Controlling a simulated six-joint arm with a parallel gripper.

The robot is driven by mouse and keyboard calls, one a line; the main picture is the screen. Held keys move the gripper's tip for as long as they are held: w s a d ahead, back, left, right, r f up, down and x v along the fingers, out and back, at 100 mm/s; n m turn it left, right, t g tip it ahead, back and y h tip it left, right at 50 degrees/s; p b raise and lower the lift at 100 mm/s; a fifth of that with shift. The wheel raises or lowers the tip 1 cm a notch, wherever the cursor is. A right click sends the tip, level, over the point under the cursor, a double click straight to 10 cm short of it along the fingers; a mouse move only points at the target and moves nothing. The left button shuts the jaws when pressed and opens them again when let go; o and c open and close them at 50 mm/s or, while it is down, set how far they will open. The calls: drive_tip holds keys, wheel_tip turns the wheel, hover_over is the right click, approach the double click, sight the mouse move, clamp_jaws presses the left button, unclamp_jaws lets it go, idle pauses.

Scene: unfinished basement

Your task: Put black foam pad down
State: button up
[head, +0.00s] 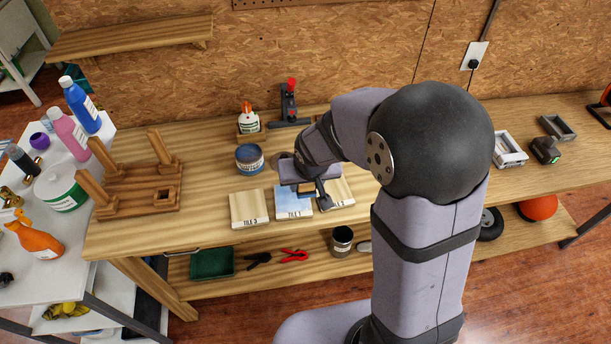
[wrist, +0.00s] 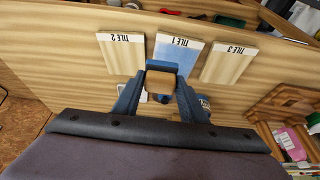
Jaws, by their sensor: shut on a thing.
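My gripper (head: 306,190) is shut on a small tan-faced block with dark parts, above the tiles. In the wrist view the tan block (wrist: 161,80) sits between the two fingers of my gripper (wrist: 162,73); whether its underside is black foam cannot be told. Tile 1 (head: 292,208), painted blue with paler patches, lies below and just in front of the held piece; it also shows in the wrist view (wrist: 178,52). Plain wooden tile 3 (head: 248,208) lies to its left, and tile 2 (head: 341,192) to its right, partly hidden. Whether the held piece touches a tile is unclear.
A blue-labelled can (head: 249,159) stands behind tile 3. A glue bottle (head: 248,118) and a red-handled clamp (head: 289,105) stand at the back. A wooden peg frame (head: 135,187) is on the left. Bare bench lies between the frame and tile 3.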

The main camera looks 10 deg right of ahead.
drive_tip(key=w+d+b, duration=0.1)
drive_tip(key=w+d, duration=0.3)
drive_tip(key=w, duration=0.6)
drive_tip(key=w+d+b, duration=0.1)
drive_tip(key=w+d, duration=0.2)
drive_tip(key=w, duration=0.6)
drive_tip(key=shift+w+f+p, duration=0.1)
drive_tip(key=shift+f+p, duration=1.8)
drive_tip(key=shift+f, duration=2.7)
drive_tip(key=o, duration=0.6)
drive_tip(key=shift+f, duration=0.15)
drive_tip(key=shift+o, duration=0.7)
drive_tip(key=shift+r, duration=0.2)
drive_tip(key=shift+r, duration=0.1)
drive_tip(key=b+v, duration=0.3)
drive_tip(key=v, duration=0.9)
